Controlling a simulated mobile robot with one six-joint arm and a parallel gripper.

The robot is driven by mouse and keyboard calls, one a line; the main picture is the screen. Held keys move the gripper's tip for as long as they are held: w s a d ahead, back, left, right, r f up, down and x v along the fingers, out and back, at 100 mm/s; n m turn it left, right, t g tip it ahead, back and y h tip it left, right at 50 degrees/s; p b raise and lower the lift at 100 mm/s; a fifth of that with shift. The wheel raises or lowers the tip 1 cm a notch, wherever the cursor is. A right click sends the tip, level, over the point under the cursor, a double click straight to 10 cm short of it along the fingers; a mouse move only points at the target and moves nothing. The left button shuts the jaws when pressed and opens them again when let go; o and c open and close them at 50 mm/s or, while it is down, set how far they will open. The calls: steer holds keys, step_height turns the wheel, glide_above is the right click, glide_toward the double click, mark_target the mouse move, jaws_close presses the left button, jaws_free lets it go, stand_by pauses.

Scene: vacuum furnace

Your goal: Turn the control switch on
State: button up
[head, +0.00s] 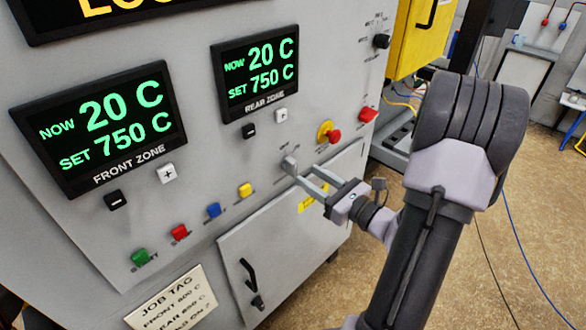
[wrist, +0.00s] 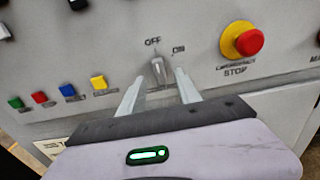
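The control switch is a small grey knob (wrist: 158,71) on the panel, with OFF printed above it and ON to the upper right. Its handle appears to point up toward OFF. In the head view the knob (head: 289,163) sits right of the yellow button. My gripper (head: 302,172) is open, with its fingers reaching to the panel at the knob. In the wrist view my gripper (wrist: 162,74) has one finger on each side of the knob, with gaps showing. Whether the tips overlap the knob in depth is hard to tell.
A red emergency stop (wrist: 248,42) on a yellow base is right of the switch. Yellow (head: 245,190), blue (head: 213,209), red (head: 180,232) and green (head: 139,257) buttons lie to the left. A cabinet door handle (head: 248,275) is below. Two zone displays are above.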

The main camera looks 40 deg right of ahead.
mark_target(296, 168)
steer(key=w, duration=0.6)
steer(key=shift+a, duration=0.3)
steer(key=shift+c, duration=0.4)
jaws_close()
